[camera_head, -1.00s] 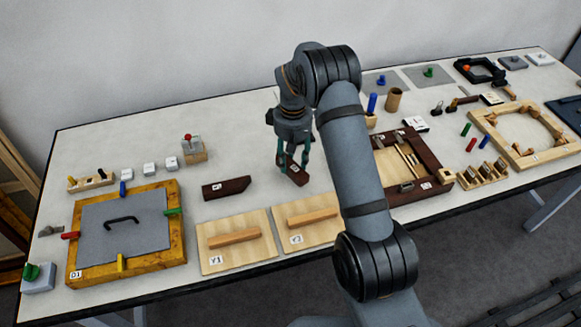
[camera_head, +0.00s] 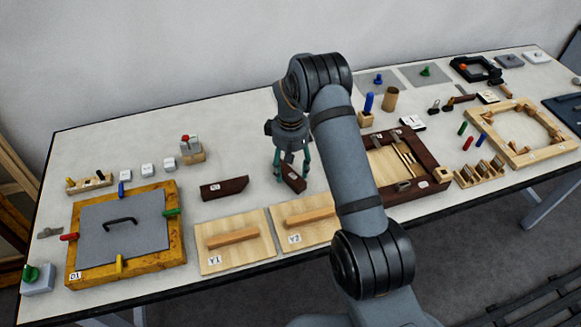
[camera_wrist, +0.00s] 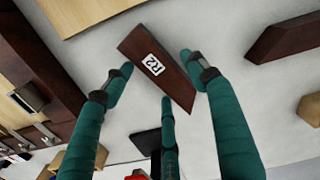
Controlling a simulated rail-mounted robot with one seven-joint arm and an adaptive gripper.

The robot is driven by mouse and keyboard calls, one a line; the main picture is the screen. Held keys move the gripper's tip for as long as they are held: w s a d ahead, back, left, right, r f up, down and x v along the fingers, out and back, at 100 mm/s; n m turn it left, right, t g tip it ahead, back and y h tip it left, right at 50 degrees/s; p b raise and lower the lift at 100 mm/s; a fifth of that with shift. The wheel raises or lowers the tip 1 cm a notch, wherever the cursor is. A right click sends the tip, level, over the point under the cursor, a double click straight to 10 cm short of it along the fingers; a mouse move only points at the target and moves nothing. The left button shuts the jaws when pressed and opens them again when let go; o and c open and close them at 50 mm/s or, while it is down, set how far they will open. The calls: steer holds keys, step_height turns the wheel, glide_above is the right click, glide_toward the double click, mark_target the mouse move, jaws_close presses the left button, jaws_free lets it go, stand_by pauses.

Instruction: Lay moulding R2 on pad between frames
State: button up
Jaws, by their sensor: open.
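Moulding R2 is a dark red-brown bar with a white label (camera_wrist: 135,48). In the head view, R2 (camera_head: 292,183) lies on the pale table behind board Y2, partly covered by my fingers. My gripper (camera_head: 292,166) points down over it and is open. In the wrist view, the teal fingers of my gripper (camera_wrist: 157,72) are spread on both sides of R2, with a third finger near its lower edge. No grip on R2 shows. I cannot tell for certain which surface is the pad; two grey mats (camera_head: 425,77) lie at the back right.
A second dark moulding (camera_head: 224,188) lies left of R2. Boards Y1 (camera_head: 215,262) and Y2 (camera_head: 300,208) lie in front. Yellow-brown frame D1 (camera_head: 82,264) is at left, a dark brown frame (camera_head: 432,172) right of my arm, and a light wooden frame (camera_head: 497,148) farther right.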

mark_target(291, 171)
steer(key=shift+w+r, duration=0.1)
steer(key=shift+r, duration=0.4)
step_height(291, 171, up, 11)
steer(key=b, duration=0.1)
steer(key=shift+r, duration=0.2)
